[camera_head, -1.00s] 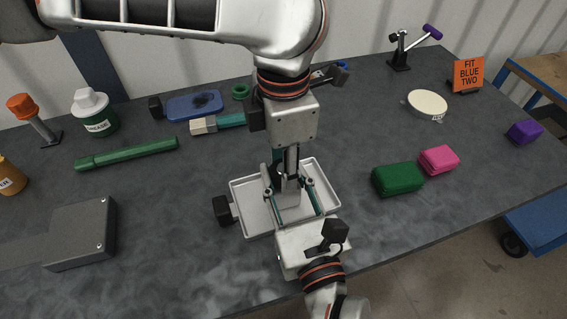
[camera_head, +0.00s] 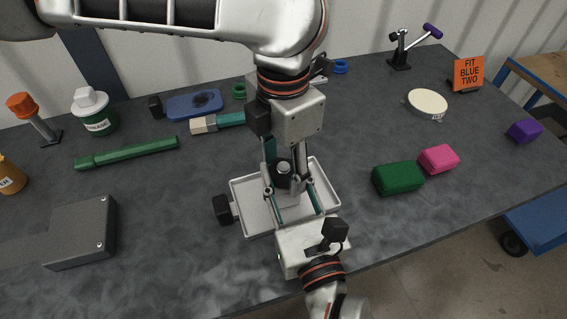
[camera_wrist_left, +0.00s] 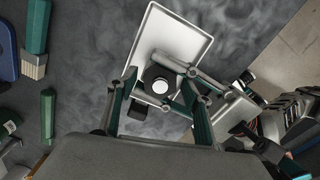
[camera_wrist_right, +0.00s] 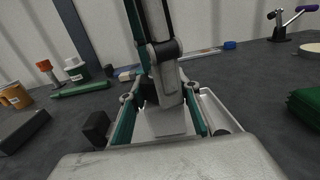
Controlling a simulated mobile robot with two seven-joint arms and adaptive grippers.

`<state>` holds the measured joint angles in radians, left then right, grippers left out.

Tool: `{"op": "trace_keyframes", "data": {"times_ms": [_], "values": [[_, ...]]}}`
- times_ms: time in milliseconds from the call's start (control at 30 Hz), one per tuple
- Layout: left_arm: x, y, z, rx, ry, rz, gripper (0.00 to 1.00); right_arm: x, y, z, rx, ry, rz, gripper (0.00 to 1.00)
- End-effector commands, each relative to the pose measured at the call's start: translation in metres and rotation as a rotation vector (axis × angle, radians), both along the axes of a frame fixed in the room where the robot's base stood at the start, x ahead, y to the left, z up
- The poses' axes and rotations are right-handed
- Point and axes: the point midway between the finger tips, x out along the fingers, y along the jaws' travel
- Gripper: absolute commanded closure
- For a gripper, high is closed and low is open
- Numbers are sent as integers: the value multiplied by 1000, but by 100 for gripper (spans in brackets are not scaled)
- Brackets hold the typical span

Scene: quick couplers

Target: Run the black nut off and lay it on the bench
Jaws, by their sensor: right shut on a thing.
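The black nut (camera_head: 283,174) sits around a pale metal stub above the metal tray (camera_head: 243,197). In the left wrist view the nut (camera_wrist_left: 158,79) shows from above as a dark ring with a bright centre. My left gripper (camera_head: 285,168) points down at the nut from above. Its fingers are apart, one on each side, and contact with the nut cannot be made out. My right gripper (camera_head: 289,187) reaches in low from the front edge, shut on the fitting below the nut. The held part is mostly hidden; the right fingers (camera_wrist_right: 158,92) also show in the right wrist view.
A green case (camera_head: 398,178) and a pink case (camera_head: 439,158) lie right of the tray. A grey block (camera_head: 85,232) and a long green bar (camera_head: 128,153) lie left. A brush (camera_head: 216,121) lies behind. Bare bench shows on both sides of the tray.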

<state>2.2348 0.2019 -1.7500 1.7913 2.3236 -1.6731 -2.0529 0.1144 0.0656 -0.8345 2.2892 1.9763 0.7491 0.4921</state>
Motion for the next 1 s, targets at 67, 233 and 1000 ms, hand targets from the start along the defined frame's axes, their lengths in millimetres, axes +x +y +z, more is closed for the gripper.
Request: {"op": "trace_keyframes", "data": {"times_ms": [67,233,1000], "values": [[0,0,0,0,0,-1,50,0,0,0,0,0,0,100],[0,0,3,-1,-1,-1,50,0,0,0,0,0,0,100],[0,0,45,0,0,-2,50,0,0,0,0,0,0,49]]}}
